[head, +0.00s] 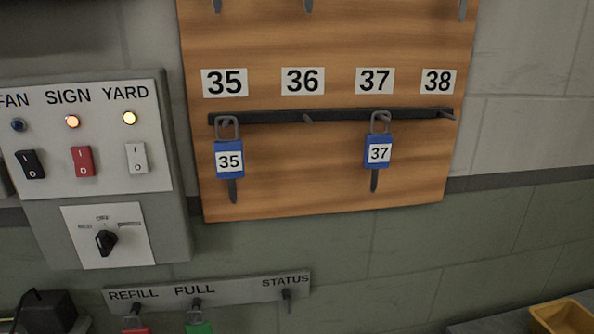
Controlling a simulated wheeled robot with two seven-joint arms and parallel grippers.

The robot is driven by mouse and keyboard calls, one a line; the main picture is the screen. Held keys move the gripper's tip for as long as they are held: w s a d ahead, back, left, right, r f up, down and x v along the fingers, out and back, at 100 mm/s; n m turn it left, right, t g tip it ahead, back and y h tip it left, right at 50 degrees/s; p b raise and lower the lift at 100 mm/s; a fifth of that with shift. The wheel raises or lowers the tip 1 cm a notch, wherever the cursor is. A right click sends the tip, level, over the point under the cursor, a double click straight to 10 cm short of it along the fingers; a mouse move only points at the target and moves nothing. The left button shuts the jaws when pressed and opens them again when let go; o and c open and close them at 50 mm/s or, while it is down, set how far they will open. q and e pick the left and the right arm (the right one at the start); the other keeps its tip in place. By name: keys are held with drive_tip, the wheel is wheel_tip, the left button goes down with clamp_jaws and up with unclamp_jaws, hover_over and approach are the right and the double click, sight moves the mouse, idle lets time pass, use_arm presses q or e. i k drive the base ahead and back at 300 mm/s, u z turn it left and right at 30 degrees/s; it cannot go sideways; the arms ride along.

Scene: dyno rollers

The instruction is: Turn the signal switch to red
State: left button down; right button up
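A black rotary knob (106,241) sits on a white plate (132,251) on the lower part of the grey control box at the left. It is likely the signal switch, but no word "signal" is readable. Small labels stand at the upper left, top and upper right of the knob; they are too small to read surely. The knob's handle stands close to upright and seems to lean a little to the upper left; its exact setting is hard to tell. Neither of my grippers is in view, and nothing covers the knob.
Above the knob are FAN, SIGN and YARD rocker switches; the SIGN lamp (72,121) and YARD lamp (129,118) glow. A wooden board (330,185) holds blue tags 35 (229,159) and 37 (379,152). Below is a hook rail (245,290); a yellow tray (562,317) lies lower right.

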sight(105, 240)
drive_tip(key=u, duration=2.45)
drive_tip(key=i, duration=0.35)
drive_tip(key=z, duration=1.7)
